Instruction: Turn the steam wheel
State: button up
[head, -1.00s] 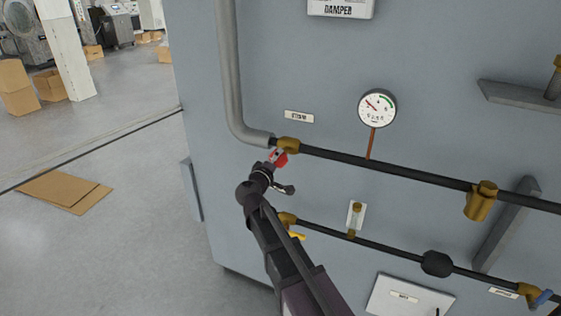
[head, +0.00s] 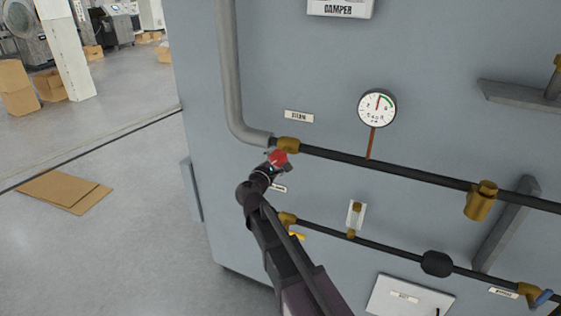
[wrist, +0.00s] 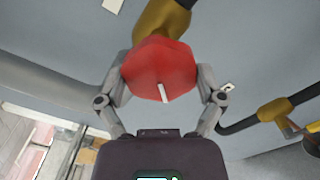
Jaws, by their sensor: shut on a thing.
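The red steam wheel (head: 277,157) sits on the brass valve (head: 288,145) under the small steam label (head: 299,116). In the wrist view the red wheel (wrist: 160,70) fills the space between my fingers, with a short white mark near its lower edge. My gripper (wrist: 160,82) is shut on the wheel, one finger at each side. In the head view my gripper (head: 276,162) reaches up to the wheel from below. The round gauge (head: 377,108) stands to the right, its needle pointing about straight up.
A black pipe (head: 420,176) runs right from the valve, and a grey pipe (head: 231,80) rises above it. A lower pipe has a yellow-handled valve (head: 290,224). Flat cardboard (head: 66,191) lies on the open floor at left.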

jog(key=n, duration=0.6)
jog(key=shift+s+d+f+n, duration=0.15)
jog(key=shift+s+n, duration=0.05)
jog(key=shift+n, duration=0.2)
jog(key=o, duration=0.8)
jog(key=shift+w, duration=0.1)
jog(key=shift+o, duration=0.2)
jog(key=shift+s, duration=0.2)
jog(key=v, duration=1.2)
